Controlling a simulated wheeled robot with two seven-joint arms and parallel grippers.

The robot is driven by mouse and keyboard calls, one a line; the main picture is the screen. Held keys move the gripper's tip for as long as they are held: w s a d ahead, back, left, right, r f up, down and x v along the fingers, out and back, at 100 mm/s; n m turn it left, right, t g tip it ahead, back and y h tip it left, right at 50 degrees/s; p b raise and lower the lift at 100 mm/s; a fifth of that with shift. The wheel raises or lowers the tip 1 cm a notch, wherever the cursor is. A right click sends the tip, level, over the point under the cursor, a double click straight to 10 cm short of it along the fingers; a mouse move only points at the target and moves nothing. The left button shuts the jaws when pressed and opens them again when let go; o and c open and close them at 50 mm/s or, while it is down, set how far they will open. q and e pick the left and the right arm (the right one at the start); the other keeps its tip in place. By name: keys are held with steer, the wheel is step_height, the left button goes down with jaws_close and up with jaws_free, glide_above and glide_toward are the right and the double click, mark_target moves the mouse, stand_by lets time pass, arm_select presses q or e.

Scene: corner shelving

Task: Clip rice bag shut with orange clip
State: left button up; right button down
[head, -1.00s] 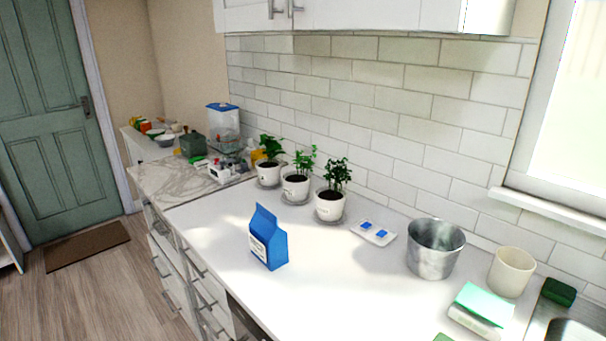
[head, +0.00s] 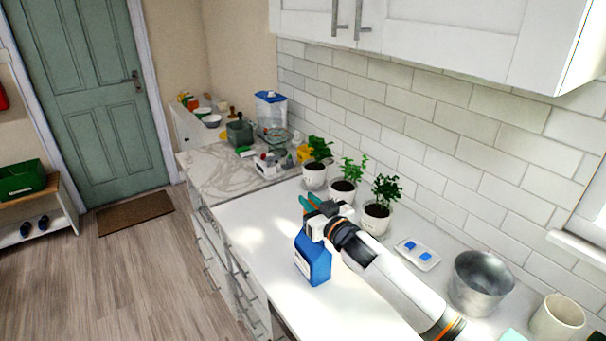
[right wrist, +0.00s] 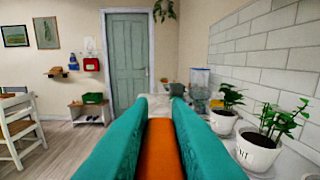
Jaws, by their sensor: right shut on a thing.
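The rice bag (head: 313,264) is blue with a white label and stands upright on the white counter in the head view. Its top is partly hidden behind my right gripper. My right gripper (head: 312,203) has teal fingers and is at the top of the bag; I cannot tell whether it touches it. In the right wrist view the gripper (right wrist: 160,120) is shut on the orange clip (right wrist: 161,152), which lies between the teal fingers. The bag does not show in that view. My left gripper is not in view.
Potted plants (head: 378,217) stand along the tiled wall just behind my right gripper. A white tray with blue pieces (head: 417,254), a metal bucket (head: 480,284) and a cream cup (head: 557,318) stand to the right. The counter left of the bag is clear.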

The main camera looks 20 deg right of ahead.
steer(key=shift+w+d+r, duration=0.25)
steer(key=shift+w+r, duration=0.65)
steer(key=shift+r, duration=0.15)
steer(key=shift+s, duration=0.1)
steer(key=shift+r+p, duration=0.1)
steer(key=shift+p, duration=0.2)
steer(key=shift+f+b, duration=2)
steer(key=shift+f, duration=0.9)
steer(key=shift+p, duration=0.45)
steer(key=shift+f+b, duration=1.05)
steer(key=shift+f, duration=0.55)
